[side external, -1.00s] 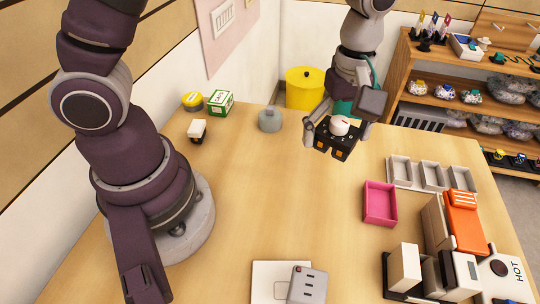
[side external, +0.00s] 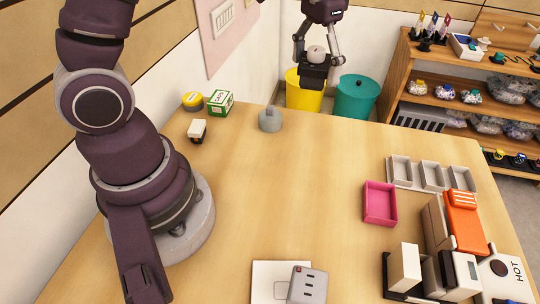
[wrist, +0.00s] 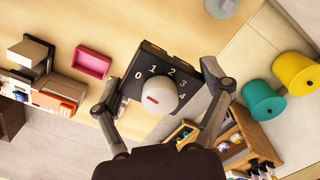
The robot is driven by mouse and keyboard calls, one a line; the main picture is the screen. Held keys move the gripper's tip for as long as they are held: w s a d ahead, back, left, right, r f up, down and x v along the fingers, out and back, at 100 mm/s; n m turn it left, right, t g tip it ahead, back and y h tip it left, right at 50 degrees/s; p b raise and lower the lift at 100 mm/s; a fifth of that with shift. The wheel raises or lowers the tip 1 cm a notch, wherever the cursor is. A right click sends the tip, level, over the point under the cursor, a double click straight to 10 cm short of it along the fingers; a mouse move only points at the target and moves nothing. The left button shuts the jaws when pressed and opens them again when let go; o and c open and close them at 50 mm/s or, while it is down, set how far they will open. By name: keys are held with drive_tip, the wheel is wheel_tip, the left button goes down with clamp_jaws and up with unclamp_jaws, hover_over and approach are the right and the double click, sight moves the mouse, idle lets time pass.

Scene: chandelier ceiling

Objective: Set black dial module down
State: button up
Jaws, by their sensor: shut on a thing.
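The black dial module (side external: 314,76) has a white round knob on top. My gripper (side external: 318,58) is shut on it and holds it in the air, off the far edge of the table (side external: 300,190), in front of the yellow bin in the side view. In the wrist view the module (wrist: 140,92) is between the two fingers of my gripper (wrist: 158,88). The numbers 0 to 4 show around the knob, which has a red mark. The underside of the module is hidden.
A yellow bin (side external: 303,97) and a teal bin (side external: 357,98) stand beyond the table's far edge. A grey weight-like object (side external: 270,121) is near that edge. A pink tray (side external: 380,203) and grey trays (side external: 432,176) are at right. The table's middle is clear.

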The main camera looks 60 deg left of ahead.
drive_tip(key=s+d+f+n, duration=0.1)
drive_tip(key=d+f+n, duration=0.3)
drive_tip(key=d+n, duration=0.3)
drive_tip(key=n, duration=1)
hover_over(323, 203)
wheel_tip(323, 203, down, 3)
drive_tip(key=shift+f, duration=0.1)
wheel_tip(323, 203, down, 10)
drive_tip(key=shift+r, duration=0.25)
drive_tip(key=shift+f, duration=0.1)
drive_tip(key=o, duration=1.1)
drive_tip(key=shift+c, duration=0.2)
